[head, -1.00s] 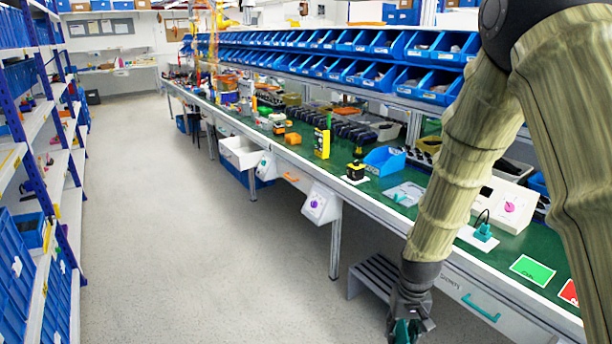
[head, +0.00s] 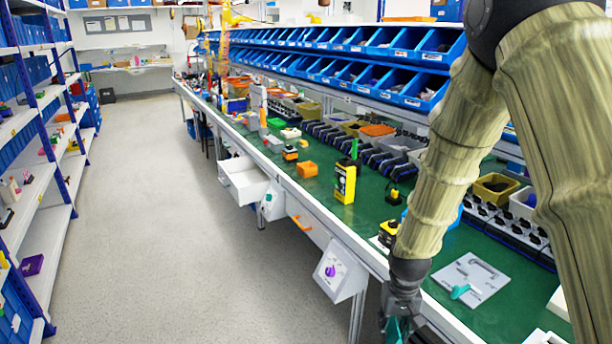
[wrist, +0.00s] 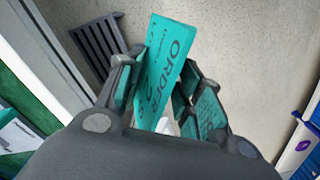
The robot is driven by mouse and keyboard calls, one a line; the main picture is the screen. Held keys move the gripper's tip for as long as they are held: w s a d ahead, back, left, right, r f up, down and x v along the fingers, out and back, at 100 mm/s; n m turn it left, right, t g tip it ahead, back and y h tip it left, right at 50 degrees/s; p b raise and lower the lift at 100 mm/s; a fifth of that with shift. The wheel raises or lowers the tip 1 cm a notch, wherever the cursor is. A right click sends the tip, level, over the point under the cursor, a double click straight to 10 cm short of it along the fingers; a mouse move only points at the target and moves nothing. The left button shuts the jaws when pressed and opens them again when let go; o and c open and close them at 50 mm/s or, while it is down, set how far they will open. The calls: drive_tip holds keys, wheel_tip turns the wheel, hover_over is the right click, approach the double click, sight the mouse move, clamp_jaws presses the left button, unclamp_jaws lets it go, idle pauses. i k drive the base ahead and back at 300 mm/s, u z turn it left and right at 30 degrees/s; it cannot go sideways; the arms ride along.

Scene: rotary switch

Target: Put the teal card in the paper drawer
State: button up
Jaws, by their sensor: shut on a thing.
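My gripper (wrist: 160,100) is shut on the teal card (wrist: 165,70), which stands up between its fingers in the wrist view and has dark "ORDER" lettering. In the head view my gripper (head: 400,322) is low at the bottom, in front of the bench's edge, with a bit of teal showing. A white drawer (head: 240,182) is pulled out from under the bench, further along. A shut drawer front with an orange handle (head: 302,223) is nearer. No label saying paper is readable, so I cannot tell which is the paper drawer.
The green bench (head: 325,217) runs along the right, with blue bins above. A white box with a purple knob (head: 331,271) hangs off its front edge. The aisle floor (head: 150,260) is clear between the bench and the shelves (head: 45,210) on the left.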

sight(252, 177)
drive_tip(key=u, duration=0.2)
drive_tip(key=i, duration=1.5)
drive_tip(key=u, duration=0.45)
drive_tip(key=i, duration=1.25)
drive_tip(key=u, duration=0.3)
drive_tip(key=i, duration=0.95)
drive_tip(key=u, duration=0.1)
